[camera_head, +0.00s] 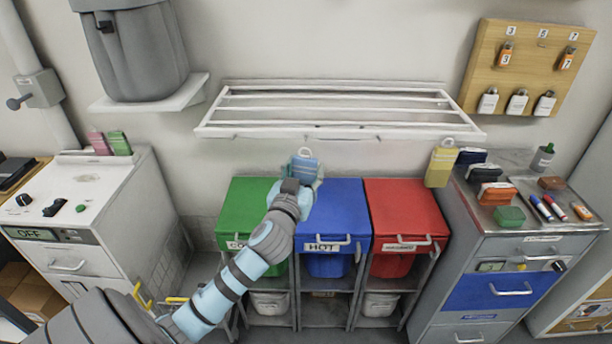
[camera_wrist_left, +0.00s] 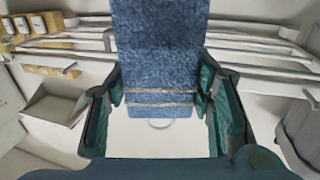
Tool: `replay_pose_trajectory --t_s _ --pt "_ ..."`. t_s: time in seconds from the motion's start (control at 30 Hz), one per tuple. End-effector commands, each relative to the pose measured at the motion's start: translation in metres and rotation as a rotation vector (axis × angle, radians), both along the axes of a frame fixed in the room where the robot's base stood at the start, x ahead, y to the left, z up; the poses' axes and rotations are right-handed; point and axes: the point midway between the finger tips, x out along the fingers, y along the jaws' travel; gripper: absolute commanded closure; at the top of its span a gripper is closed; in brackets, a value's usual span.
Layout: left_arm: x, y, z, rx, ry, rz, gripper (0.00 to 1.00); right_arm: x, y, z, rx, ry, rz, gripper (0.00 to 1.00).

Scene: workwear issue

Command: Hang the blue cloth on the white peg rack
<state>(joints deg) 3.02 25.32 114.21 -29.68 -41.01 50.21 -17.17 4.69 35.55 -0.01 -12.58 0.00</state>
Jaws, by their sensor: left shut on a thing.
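The blue cloth (camera_head: 305,168) has a white loop at its top and is in my left gripper (camera_head: 299,184), held up in front of the wall below the rack. In the left wrist view the blue cloth (camera_wrist_left: 155,50) stands between the two teal fingers. The white peg rack (camera_head: 335,133), with several long bars, is on the wall above and behind the cloth. Its bars (camera_wrist_left: 245,40) also show behind the cloth in the wrist view. The cloth looks apart from the rack. My right gripper is not in view.
A yellow cloth (camera_head: 440,166) with a white loop is near the rack's right end. Green (camera_head: 247,205), blue (camera_head: 345,215) and red (camera_head: 402,210) bins stand below. A cabinet with loose items (camera_head: 500,245) is at right, a white unit (camera_head: 85,190) at left. The wall under the rack is clear.

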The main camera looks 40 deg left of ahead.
Motion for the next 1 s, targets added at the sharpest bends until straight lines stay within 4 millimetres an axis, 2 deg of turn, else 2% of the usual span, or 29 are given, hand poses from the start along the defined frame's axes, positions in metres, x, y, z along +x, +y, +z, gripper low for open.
replay_pose_trajectory --t_s 0.7,1.0 --pt "0.051 0.039 -0.006 0.001 0.0 -0.001 0.74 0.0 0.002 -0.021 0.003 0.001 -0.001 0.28" --pt "0.061 0.046 -0.012 0.001 0.0 -0.001 0.74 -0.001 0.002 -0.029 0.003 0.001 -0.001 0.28"
